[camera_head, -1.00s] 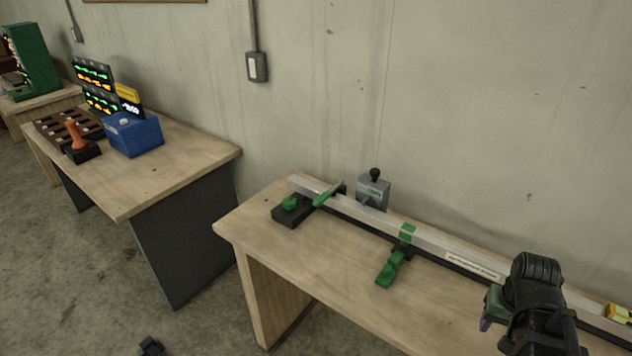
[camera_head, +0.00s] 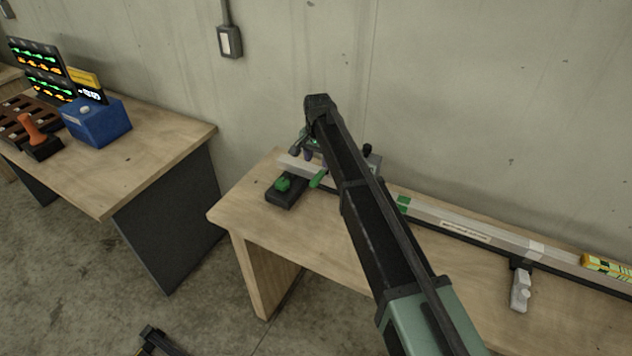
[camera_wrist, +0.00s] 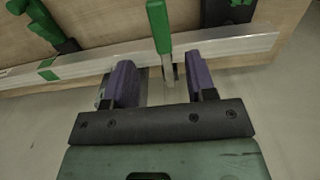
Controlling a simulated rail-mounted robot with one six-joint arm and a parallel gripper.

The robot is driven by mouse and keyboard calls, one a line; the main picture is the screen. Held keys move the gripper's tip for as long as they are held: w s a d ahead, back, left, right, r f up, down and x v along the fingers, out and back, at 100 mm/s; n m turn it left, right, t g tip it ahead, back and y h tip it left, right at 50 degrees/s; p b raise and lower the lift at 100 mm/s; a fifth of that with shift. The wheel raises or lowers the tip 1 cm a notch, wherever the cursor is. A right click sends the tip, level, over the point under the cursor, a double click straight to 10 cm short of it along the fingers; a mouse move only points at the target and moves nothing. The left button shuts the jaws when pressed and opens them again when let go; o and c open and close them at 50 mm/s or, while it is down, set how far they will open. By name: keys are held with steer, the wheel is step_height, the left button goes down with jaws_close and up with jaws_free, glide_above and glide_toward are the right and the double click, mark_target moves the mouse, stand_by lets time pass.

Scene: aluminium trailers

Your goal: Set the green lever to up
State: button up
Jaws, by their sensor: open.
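The green lever (camera_head: 318,178) is a green handle on a grey shaft beside the aluminium rail, near its left end. Its handle points toward the front of the table in the head view. In the wrist view the green handle (camera_wrist: 159,28) crosses the rail (camera_wrist: 215,47), and the grey shaft lies between my fingers. My gripper (camera_wrist: 160,62) is open, with a purple-padded finger on each side of the shaft and gaps on both sides. In the head view my gripper (camera_head: 308,151) is over the back of the rail, partly hidden by my arm.
A grey box (camera_head: 374,160) with a black knob stands behind the rail, mostly hidden by my arm. A white handle (camera_head: 521,289) and yellow item (camera_head: 605,265) are farther right.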

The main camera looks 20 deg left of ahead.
mark_target(317, 177)
step_height(317, 177, down, 8)
steer(key=b, duration=0.5)
steer(key=shift+r, duration=0.4)
jaws_close()
